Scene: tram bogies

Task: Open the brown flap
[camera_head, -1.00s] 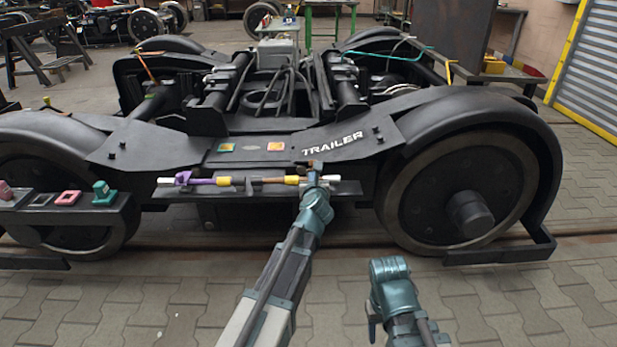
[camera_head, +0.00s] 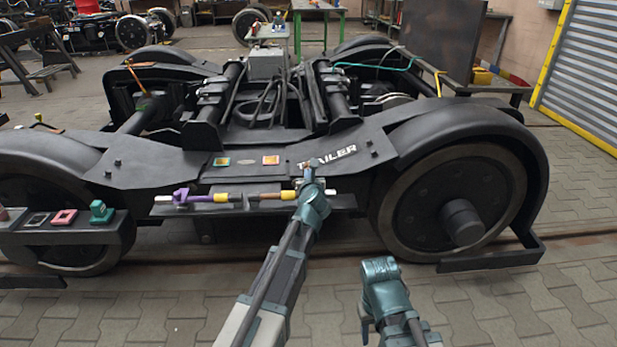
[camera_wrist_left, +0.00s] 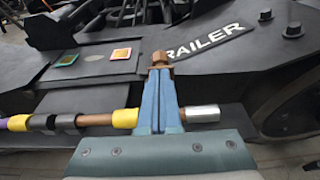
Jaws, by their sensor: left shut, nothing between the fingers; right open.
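No part in these frames is clearly a brown flap. A brown section (camera_head: 265,195) lies on the rod along the bogie's front ledge, between yellow bands; it also shows in the left wrist view (camera_wrist_left: 97,119). An orange-brown square (camera_head: 271,160) sits on the panel above; it shows at the left of the wrist view too (camera_wrist_left: 121,54). My left gripper (camera_head: 308,173) is shut and empty, in front of the panel's right end. Its brown tips (camera_wrist_left: 157,61) overlap the start of the TRAILER lettering. My right gripper (camera_head: 366,327) is open, low in front of the bogie, mostly hidden by its wrist.
A green square (camera_head: 221,161) sits left of the orange one. A purple part (camera_head: 181,197) is on the rod's left. A dark shelf (camera_head: 70,235) with pink and green pieces stands left. The large right wheel (camera_head: 455,205) flanks the ledge. Paving in front is clear.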

